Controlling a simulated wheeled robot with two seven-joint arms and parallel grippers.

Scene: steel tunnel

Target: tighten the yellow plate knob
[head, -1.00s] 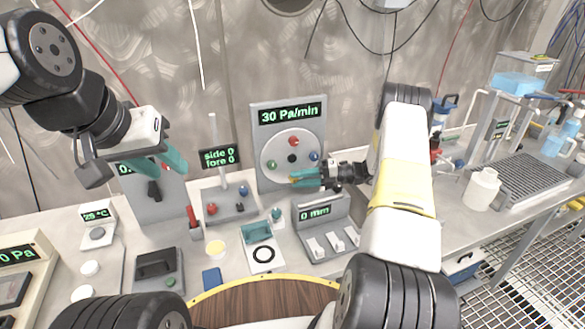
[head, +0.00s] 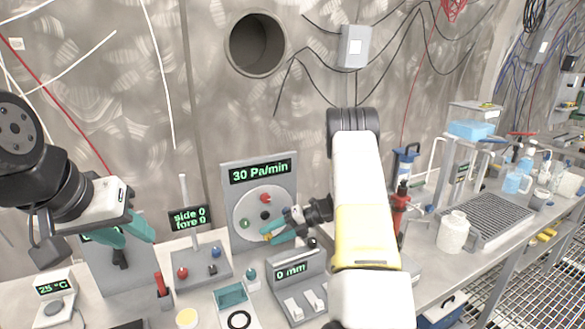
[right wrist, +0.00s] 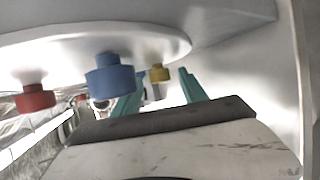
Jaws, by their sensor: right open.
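The yellow knob (head: 267,237) sits low on a round white plate (head: 241,213) on an upright grey panel. The plate also carries red, green, blue and dark knobs. My right gripper (head: 272,236) is at the plate's lower edge, partly covering the yellow knob in the head view. In the right wrist view its teal fingers (right wrist: 163,92) are apart, with the yellow knob (right wrist: 159,73) showing between them. I cannot tell whether they touch it. The blue knob (right wrist: 110,76) is close to one finger. My left gripper (head: 128,232) is open and empty, away at the left.
The panel's display (head: 259,170) reads 30 Pa/min. A box with switches and a 0 mm display (head: 291,270) stands below my right gripper. A red knob (right wrist: 35,98) hangs at the left of the wrist view. A white bottle (head: 453,232) stands right.

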